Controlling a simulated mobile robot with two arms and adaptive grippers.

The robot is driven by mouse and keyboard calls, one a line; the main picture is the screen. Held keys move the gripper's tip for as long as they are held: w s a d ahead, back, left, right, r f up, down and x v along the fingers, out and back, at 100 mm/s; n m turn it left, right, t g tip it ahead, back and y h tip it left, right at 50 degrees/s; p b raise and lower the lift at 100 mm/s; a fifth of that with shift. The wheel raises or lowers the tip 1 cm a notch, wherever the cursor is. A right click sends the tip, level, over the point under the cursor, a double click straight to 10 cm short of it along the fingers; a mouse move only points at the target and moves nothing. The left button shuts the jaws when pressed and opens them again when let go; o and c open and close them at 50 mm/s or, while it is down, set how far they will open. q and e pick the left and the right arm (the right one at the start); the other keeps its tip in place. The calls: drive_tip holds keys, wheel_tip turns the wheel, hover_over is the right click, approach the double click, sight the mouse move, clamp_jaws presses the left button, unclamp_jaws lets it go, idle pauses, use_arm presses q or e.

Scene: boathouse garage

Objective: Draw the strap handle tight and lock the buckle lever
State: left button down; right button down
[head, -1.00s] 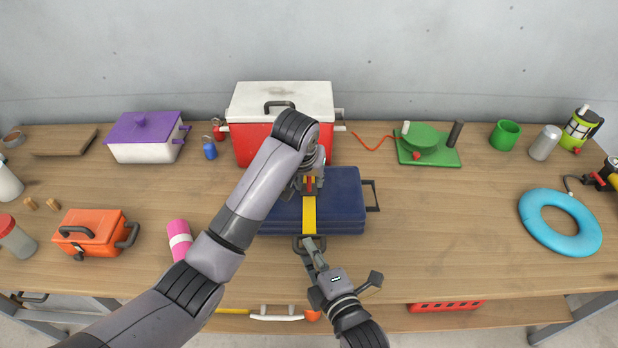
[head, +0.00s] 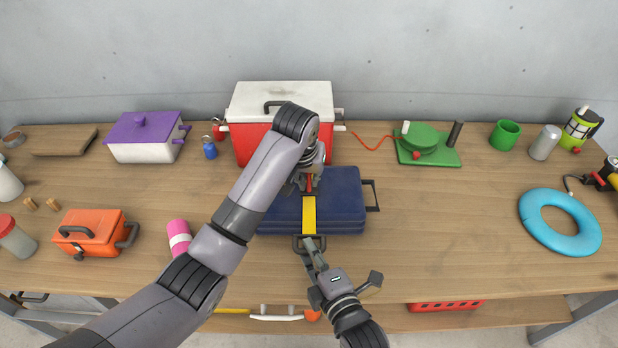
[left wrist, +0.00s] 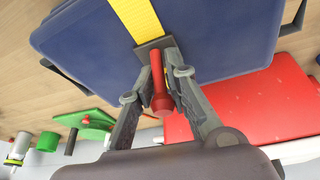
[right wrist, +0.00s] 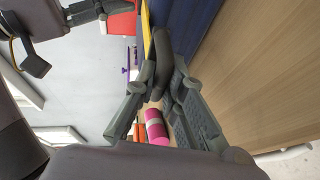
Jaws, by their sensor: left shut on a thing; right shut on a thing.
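A dark blue case (head: 345,200) lies on the bench with a yellow strap (head: 309,215) across its top. The strap ends at the front in a dark strap handle (head: 300,244). My right gripper (head: 313,250) is shut on this handle, which also shows between its fingers in the right wrist view (right wrist: 157,65). My left gripper (head: 308,184) is above the case, shut on the red buckle lever (left wrist: 158,85). In the left wrist view the lever stands out from a dark buckle plate (left wrist: 153,47) at the strap's end. My left arm hides part of the case.
A red and white cooler (head: 250,140) stands close behind the case. An orange toolbox (head: 95,232) and a pink roll (head: 179,238) lie to the left. A green item (head: 428,145) stands back right. The bench right of the case is clear up to a blue ring (head: 560,222).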

use_arm(q)
drive_tip(key=shift+w+g, duration=0.35)
drive_tip(key=shift+g, duration=0.6)
drive_tip(key=shift+w+g, duration=0.35)
drive_tip(key=shift+g, duration=0.6)
drive_tip(key=c, duration=1.9)
unclamp_jaws()
drive_tip(key=shift+c, duration=0.2)
drive_tip(key=shift+o, duration=1.3)
drive_tip(key=shift+f, duration=0.15)
drive_tip(key=shift+s, duration=0.1)
wheel_tip(320, 180, up, 12)
drive_tip(key=a, duration=0.1)
drive_tip(key=shift+w+a, duration=0.15)
drive_tip(key=shift+w, duration=0.1)
drive_tip(key=shift+o, duration=0.2)
